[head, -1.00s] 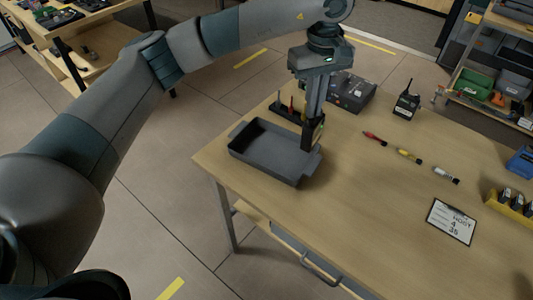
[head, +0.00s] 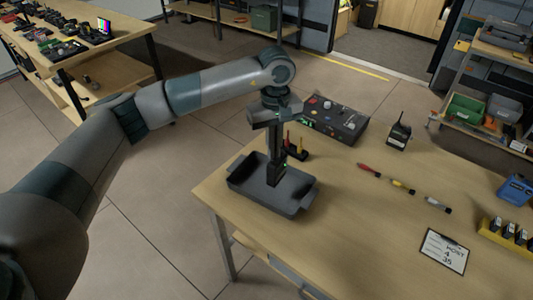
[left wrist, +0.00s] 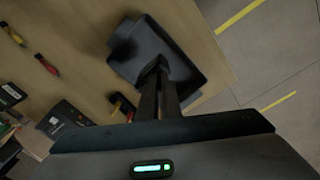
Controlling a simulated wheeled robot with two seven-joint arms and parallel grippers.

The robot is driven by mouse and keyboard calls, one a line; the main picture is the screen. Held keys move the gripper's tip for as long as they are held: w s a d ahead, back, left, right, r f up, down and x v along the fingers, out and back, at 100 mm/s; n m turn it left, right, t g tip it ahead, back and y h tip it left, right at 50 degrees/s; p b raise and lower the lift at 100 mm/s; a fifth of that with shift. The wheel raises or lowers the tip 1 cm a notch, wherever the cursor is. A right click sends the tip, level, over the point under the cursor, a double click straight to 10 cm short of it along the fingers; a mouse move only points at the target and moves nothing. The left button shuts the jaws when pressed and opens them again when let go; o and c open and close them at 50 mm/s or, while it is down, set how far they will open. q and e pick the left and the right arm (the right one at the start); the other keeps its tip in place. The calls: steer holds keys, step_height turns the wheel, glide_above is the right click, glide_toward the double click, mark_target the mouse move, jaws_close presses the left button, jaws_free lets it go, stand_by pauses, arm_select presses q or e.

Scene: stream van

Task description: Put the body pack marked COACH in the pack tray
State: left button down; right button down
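The pack tray (head: 308,202) is a dark grey open tray with end handles at the table's left corner. It also shows in the left wrist view (left wrist: 190,75). My left gripper (head: 275,172) points straight down over the tray's inside. Its fingers are close together on a small dark block, a body pack (head: 279,177) with a tiny green light. In the left wrist view the fingertips (left wrist: 156,68) hide most of this pack. I cannot read its marking, nor tell whether it touches the tray floor. My right gripper is out of view.
A tool holder (head: 296,154) stands just behind the tray, with a dark console (head: 333,121) beyond it. A radio (head: 398,135), several coloured connectors (head: 400,186), a label clipboard (head: 444,251) and a yellow rack (head: 503,238) of packs lie further right.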

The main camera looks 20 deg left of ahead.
mark_target(278, 167)
arm_select(q)
steer(key=shift+w+a+f, duration=0.1)
steer(key=shift+a+f, duration=0.25)
steer(key=shift+a, duration=0.2)
steer(key=shift+w+a+f, duration=0.1)
steer(key=shift+a+f, duration=0.2)
steer(key=shift+a, duration=0.25)
steer(key=shift+p, duration=0.3)
step_height(278, 167, down, 4)
steer(key=shift+p, duration=1.05)
steer(key=shift+f, duration=0.1)
